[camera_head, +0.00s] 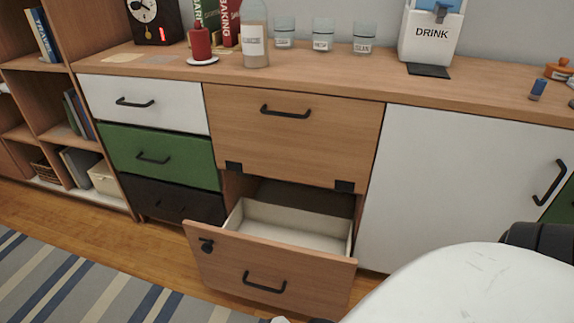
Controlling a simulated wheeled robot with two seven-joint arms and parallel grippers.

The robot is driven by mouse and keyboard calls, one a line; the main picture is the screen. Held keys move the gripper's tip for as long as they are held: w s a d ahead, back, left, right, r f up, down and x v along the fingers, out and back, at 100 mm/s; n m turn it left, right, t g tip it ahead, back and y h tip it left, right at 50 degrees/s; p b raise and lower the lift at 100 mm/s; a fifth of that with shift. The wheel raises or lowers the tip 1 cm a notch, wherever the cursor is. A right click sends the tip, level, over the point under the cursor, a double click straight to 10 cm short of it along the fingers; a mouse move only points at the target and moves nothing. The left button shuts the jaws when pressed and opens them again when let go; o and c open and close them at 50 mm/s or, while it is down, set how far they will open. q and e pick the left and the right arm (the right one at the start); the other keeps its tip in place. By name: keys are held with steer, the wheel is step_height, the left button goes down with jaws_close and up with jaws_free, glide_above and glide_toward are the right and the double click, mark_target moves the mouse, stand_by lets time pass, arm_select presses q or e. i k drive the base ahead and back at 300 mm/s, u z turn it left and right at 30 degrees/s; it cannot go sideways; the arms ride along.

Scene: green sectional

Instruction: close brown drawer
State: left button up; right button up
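The brown drawer (228,272) is the lowest one in the middle of the cabinet and stands pulled well out. Its white inside (285,228) shows and looks empty. A black bar handle (265,283) is on its front, and a dark round knob or lock is near the front's upper left corner. My white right arm (460,290) covers the lower right corner, close to the drawer front's right end. Only small pale and dark bits, perhaps of my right gripper (300,320), show at the bottom edge; its fingers cannot be made out. My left gripper is out of view.
A closed brown front (290,135) is above the drawer. White (145,103), green (160,157) and black (172,200) drawers are shut at left. A white door (450,185) is at right. Bottles and jars stand on the top. A striped rug (90,285) lies at lower left; the floor there is clear.

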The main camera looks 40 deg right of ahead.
mark_target(299, 260)
steer(key=z, duration=1.45)
steer(key=i, duration=0.4)
steer(key=u, duration=1.85)
steer(key=k, duration=0.85)
steer(key=z, duration=1.8)
